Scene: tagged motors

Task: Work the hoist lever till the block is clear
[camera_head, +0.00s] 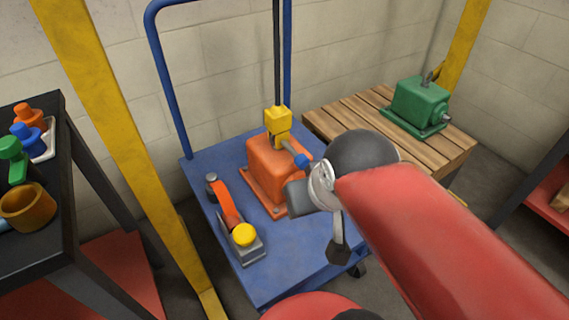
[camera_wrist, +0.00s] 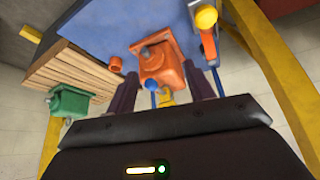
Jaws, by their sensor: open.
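A lever unit with an orange-red arm (camera_head: 228,205) and a round yellow knob lies on the blue cart; it also shows in the wrist view (camera_wrist: 208,42). A yellow hook block (camera_head: 277,121) hangs on dark lines over an orange motor (camera_head: 266,165) on the cart. In the wrist view the block (camera_wrist: 166,97) is partly hidden behind the motor (camera_wrist: 160,65); I cannot tell whether its hook is engaged. My gripper (camera_wrist: 163,79) is open, its two dark fingers apart and nothing visibly held. In the head view my arm hides much of it.
The blue cart (camera_head: 205,170) has a tall blue handle. A green motor (camera_head: 418,105) stands on a slatted wooden bench (camera_head: 335,110) at right. Yellow posts (camera_head: 125,140) rise on both sides. A dark shelf (camera_head: 60,240) with coloured parts is at left.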

